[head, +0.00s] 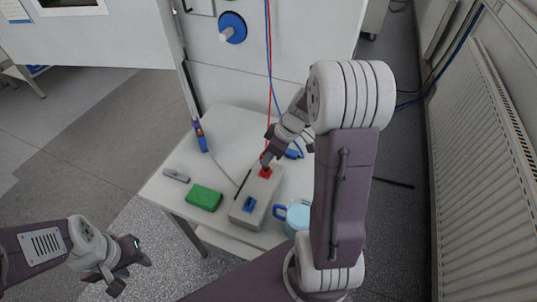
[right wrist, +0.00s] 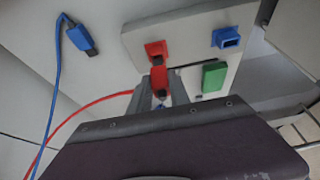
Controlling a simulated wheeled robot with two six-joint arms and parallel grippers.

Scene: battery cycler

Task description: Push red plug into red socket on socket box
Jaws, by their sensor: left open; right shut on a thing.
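The socket box (head: 251,205) is a grey-beige block on the white table. Its red socket (head: 266,172) is at the far end and its blue socket (head: 249,204) at the near end. In the right wrist view the red socket (right wrist: 156,49) sits just beyond the red plug (right wrist: 159,78). My right gripper (right wrist: 160,90) is shut on the red plug, whose tip is at or very near the socket opening; I cannot tell if it has entered. My left gripper (head: 128,265) is open and empty, off the table at lower left.
A blue plug (right wrist: 82,38) lies on the table beside the box. A green block (head: 204,197), a grey tool (head: 176,175) and a light-blue mug (head: 297,219) are near the box. Red and blue cables hang from above.

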